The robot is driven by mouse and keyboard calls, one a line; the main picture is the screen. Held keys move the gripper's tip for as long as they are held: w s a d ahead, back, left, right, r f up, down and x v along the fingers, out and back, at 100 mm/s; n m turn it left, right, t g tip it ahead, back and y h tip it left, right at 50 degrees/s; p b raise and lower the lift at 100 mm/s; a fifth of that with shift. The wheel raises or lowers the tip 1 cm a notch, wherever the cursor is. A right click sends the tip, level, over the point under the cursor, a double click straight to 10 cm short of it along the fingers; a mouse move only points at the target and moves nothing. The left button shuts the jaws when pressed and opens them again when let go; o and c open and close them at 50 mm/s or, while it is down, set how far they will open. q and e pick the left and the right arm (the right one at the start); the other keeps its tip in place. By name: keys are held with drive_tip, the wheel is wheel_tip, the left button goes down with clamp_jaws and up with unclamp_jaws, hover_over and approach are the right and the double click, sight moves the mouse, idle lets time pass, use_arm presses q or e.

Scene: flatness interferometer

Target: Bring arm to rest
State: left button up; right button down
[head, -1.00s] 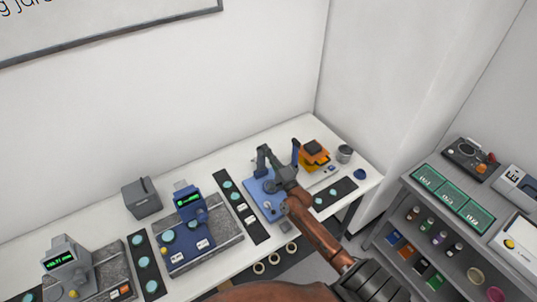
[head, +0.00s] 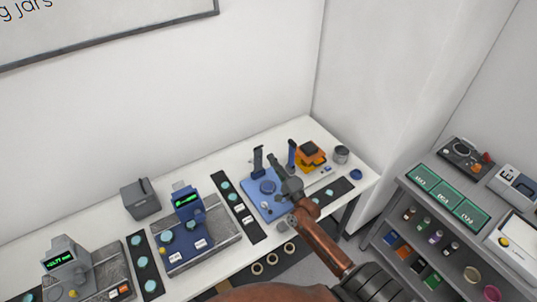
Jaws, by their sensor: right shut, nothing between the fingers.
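My right gripper (head: 278,167) is dark grey, at the end of a copper-brown arm that reaches in from the lower right. It is shut and empty, held over the blue base of the interferometer (head: 252,192). A round dark part (head: 267,187) of that base shows just left of the gripper. Two dark blue posts, a left one (head: 258,160) and a right one (head: 292,153), stand at the back of the base. My left gripper does not show.
An orange and black stacked unit (head: 309,156) and a grey cup (head: 341,154) stand right of the base. A dark strip with pale discs (head: 238,206) and a blue gauge stand (head: 187,243) lie left. A grey shelf with green trays (head: 450,200) is at right.

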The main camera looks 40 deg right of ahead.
drive_tip(key=s, duration=0.6)
drive_tip(key=s+a+f+n+g+y, duration=0.4)
drive_tip(key=s+a+f+n+g, duration=0.55)
drive_tip(key=a+f+n, duration=0.4)
drive_tip(key=s+d+f+n+g+h, duration=0.1)
drive_tip(key=s+f+n+g+h, duration=0.2)
drive_tip(key=s, duration=0.6)
drive_tip(key=s+f+n+g, duration=0.2)
drive_tip(key=s+g, duration=0.3)
drive_tip(key=s, duration=0.4)
wheel_tip(320, 180, down, 36)
drive_tip(key=s+r+n+g+b, duration=0.1)
drive_tip(key=s+b, duration=0.1)
drive_tip(key=b, duration=0.5)
drive_tip(key=s+f+b, duration=0.3)
drive_tip(key=s+f, duration=0.7)
drive_tip(key=f, duration=0.2)
drive_tip(key=s+a+f+g+b, duration=0.1)
drive_tip(key=s+f+b, duration=0.2)
drive_tip(key=s+f, duration=0.7)
wheel_tip(320, 180, down, 2)
drive_tip(key=shift+f+n, duration=0.25)
drive_tip(key=shift+n, duration=0.1)
